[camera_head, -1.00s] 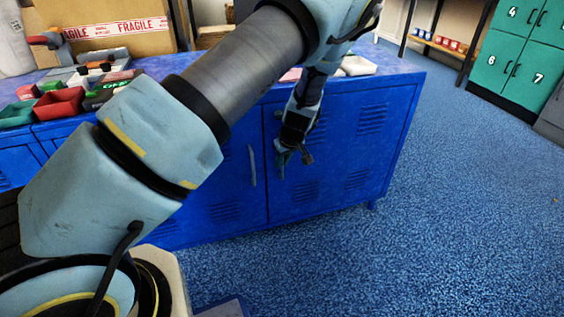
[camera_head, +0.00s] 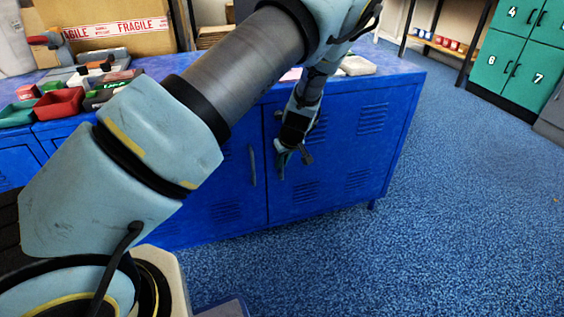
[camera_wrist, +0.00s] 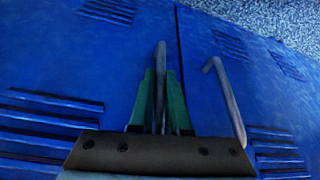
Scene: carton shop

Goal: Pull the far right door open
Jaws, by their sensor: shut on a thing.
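The far right door (camera_head: 345,160) is a blue metal panel with vent slots at the right end of the blue cabinet. It looks closed, level with the door beside it. My gripper (camera_head: 281,165) is at the left side of this door, near the seam. In the wrist view, the green fingers of my gripper (camera_wrist: 161,88) stand on both sides of a grey bar handle (camera_wrist: 161,55) and are shut on it. The wrist view looks turned over, with this door (camera_wrist: 95,60) left of the seam. The handle's lower part is hidden between the fingers.
The neighbouring door has its own grey handle (camera_head: 252,165), close beside my gripper; it also shows in the wrist view (camera_wrist: 228,100). Red bins (camera_head: 60,103) and other items lie on the cabinet top. Blue carpet (camera_head: 460,220) in front and right is clear. Green lockers (camera_head: 520,60) stand far right.

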